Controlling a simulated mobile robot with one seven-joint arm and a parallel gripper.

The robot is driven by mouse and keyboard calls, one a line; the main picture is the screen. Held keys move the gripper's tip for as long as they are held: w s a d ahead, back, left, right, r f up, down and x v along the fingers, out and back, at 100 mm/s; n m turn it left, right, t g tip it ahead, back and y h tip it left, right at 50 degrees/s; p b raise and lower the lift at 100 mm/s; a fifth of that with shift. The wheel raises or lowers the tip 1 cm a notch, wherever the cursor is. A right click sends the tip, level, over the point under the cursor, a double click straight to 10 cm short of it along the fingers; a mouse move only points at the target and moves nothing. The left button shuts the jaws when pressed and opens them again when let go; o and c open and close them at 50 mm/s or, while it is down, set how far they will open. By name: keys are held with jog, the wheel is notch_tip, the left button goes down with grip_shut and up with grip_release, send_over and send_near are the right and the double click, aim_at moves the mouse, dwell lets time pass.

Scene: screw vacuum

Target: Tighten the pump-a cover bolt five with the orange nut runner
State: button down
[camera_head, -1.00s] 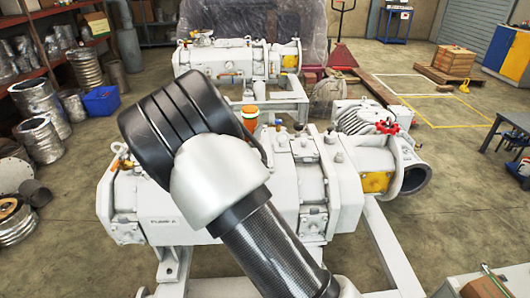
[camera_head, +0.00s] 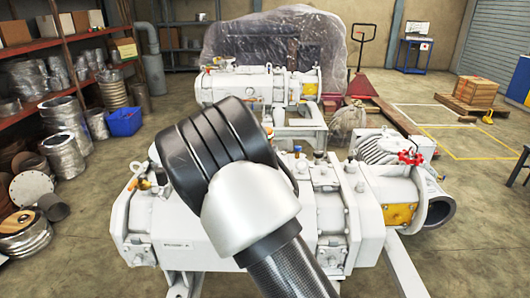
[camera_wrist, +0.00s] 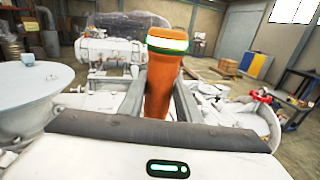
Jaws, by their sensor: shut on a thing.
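In the wrist view, my gripper (camera_wrist: 160,90) is shut on the orange nut runner (camera_wrist: 158,98). The tool has an orange body with a white and green band near its top, and a finger lies on each side of it. Its lower end is hidden behind the wrist housing. In the head view, the white pump (camera_head: 170,247) with a label on its end stands in the foreground. My arm covers part of it and hides the gripper and the tool. I cannot make out bolt five or whether the tool touches it.
A second white pump (camera_head: 262,86) stands behind the first. A red handwheel (camera_head: 411,158) sits on the right-hand pipework. Shelves (camera_head: 50,40) with metal parts and a blue bin (camera_head: 124,121) are at left. Open floor with yellow lines lies at right, near a wooden crate (camera_head: 475,92).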

jog(key=shift+f+b, duration=1.6)
jog(key=shift+f, duration=0.6)
jog(key=shift+f+b, duration=0.55)
jog(key=shift+f, duration=0.05)
jog(key=c, duration=1.8)
grip_release()
grip_shut()
